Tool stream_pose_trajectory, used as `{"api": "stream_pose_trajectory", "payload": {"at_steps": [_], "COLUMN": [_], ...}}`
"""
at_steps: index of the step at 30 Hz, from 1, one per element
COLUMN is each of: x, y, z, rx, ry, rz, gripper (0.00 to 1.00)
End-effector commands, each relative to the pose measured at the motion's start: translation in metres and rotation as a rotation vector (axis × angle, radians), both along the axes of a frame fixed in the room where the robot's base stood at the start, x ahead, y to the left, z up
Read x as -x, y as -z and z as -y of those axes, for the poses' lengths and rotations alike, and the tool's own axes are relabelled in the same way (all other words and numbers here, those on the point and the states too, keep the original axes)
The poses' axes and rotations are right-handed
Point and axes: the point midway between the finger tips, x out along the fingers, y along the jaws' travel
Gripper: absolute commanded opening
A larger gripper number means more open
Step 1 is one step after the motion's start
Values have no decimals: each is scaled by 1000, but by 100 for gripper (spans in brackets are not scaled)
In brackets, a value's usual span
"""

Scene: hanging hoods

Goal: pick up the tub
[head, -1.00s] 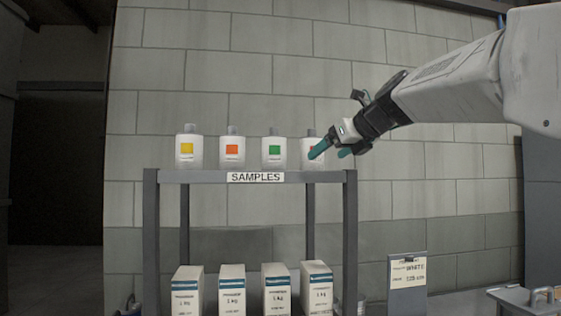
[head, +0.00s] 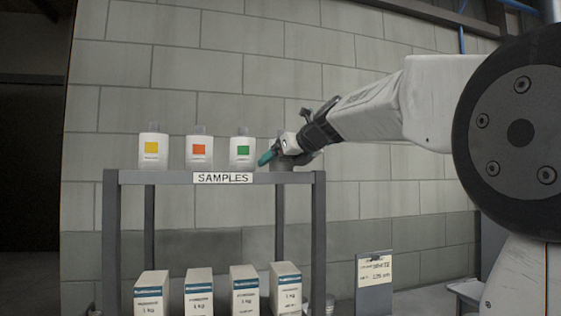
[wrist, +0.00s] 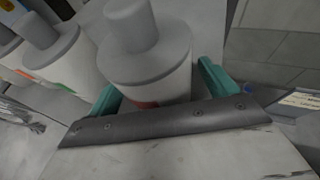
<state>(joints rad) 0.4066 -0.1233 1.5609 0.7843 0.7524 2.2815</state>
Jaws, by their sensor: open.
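The tub at the right end of the shelf (wrist: 150,68) is white with a grey lid and neck and a sliver of red label. In the wrist view it stands between the two teal fingers of my gripper (wrist: 160,88), which are open on either side of it. Contact with the fingers cannot be made out. In the head view my gripper (head: 272,157) covers most of this tub. Three similar tubs stand in a row to its left, with yellow (head: 153,148), orange (head: 199,150) and green (head: 242,149) labels.
The tubs stand on a grey shelf (head: 145,178) with a SAMPLES sign (head: 222,178). Several white boxes (head: 244,292) stand lower down. A clipboard (head: 374,282) is at the right. A block wall (head: 400,205) is behind. The green-labelled tub (wrist: 62,55) is close beside my gripper.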

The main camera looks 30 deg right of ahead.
Motion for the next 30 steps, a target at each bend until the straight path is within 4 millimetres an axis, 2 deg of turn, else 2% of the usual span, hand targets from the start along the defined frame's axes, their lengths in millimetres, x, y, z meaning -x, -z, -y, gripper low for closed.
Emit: {"api": "stream_pose_trajectory", "payload": {"at_steps": [2, 6, 7, 19, 23, 29, 30], "x": [0, 0, 0, 0, 0, 0, 10], "y": [0, 0, 0, -4, -13, -39, -39], "z": [-1, -1, -1, -1, -1, -1, -3], "rx": [0, 0, 0, 0, 0, 1, 1], "ry": [-2, -2, -2, -2, -2, -2, -1], "rz": [0, 0, 0, 2, 3, 3, 3], "gripper": [85, 46, 45, 45, 45, 45, 45]}}
